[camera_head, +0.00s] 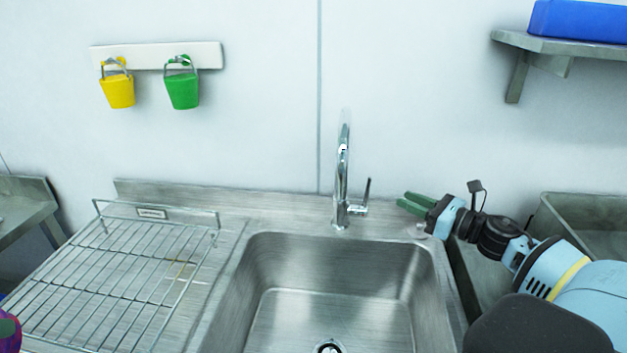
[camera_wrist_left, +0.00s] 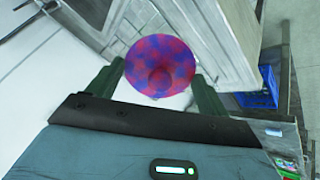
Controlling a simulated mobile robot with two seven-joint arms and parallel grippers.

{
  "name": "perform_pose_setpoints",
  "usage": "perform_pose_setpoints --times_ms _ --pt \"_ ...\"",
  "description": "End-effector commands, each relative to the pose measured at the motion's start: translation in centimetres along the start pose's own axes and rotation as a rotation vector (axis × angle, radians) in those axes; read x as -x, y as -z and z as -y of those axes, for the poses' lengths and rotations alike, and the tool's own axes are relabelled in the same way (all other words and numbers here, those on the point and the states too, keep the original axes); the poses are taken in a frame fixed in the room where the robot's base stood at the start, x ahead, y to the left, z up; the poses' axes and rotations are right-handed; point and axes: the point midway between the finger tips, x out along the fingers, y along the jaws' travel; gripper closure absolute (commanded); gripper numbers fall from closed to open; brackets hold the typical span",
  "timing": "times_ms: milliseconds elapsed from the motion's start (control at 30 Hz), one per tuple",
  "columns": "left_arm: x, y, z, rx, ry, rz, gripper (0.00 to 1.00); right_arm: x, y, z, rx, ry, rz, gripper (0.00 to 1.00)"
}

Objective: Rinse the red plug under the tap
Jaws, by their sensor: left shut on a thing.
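The red plug (camera_wrist_left: 160,55) shows in the left wrist view as a round disc with a smaller round middle. Blue-purple patches cover much of its red surface. My left gripper (camera_wrist_left: 160,88) is shut on it, one green finger at each side. In the head view, the plug (camera_head: 10,342) shows only in part at the bottom left edge, left of the wire rack. The chrome tap (camera_head: 342,180) stands behind the sink (camera_head: 260,290), its lever at the right. No water stream is visible. My right gripper (camera_head: 408,201) is right of the tap lever, apart from it; its finger gap is unclear.
A wire rack (camera_head: 120,270) lies on the drainboard left of the sink. Yellow (camera_head: 118,92) and green (camera_head: 183,91) buckets hang on the wall. A shelf (camera_head: 560,45) with a blue box (camera_head: 580,20) is at upper right. The sink basin is empty, with a drain at its bottom.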

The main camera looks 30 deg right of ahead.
Motion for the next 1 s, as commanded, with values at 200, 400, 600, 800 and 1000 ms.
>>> perform_pose_setpoints --times_ms 200,400,600,800,1000 --pt "-0.5 -0.2 0.2 0.003 0.000 0.007 0.43 -1.4 0.0 0.0 0.001 -0.001 0.002 0.72" --pt "-1.1 -0.5 0.5 0.008 0.000 0.016 0.43 -3.7 0.0 0.1 0.000 0.000 0.002 0.72" --pt "-1.6 -0.8 0.8 0.011 0.000 0.023 0.43 -5.8 0.0 0.1 0.002 0.001 0.001 0.72" --pt "-1.8 -0.9 0.9 0.013 0.000 0.027 0.43 -7.7 -0.1 0.1 0.000 0.001 0.003 0.72" --pt "-2.0 -0.9 0.9 0.013 0.000 0.028 0.43 -9.5 -0.1 0.1 0.000 0.002 0.003 0.72"
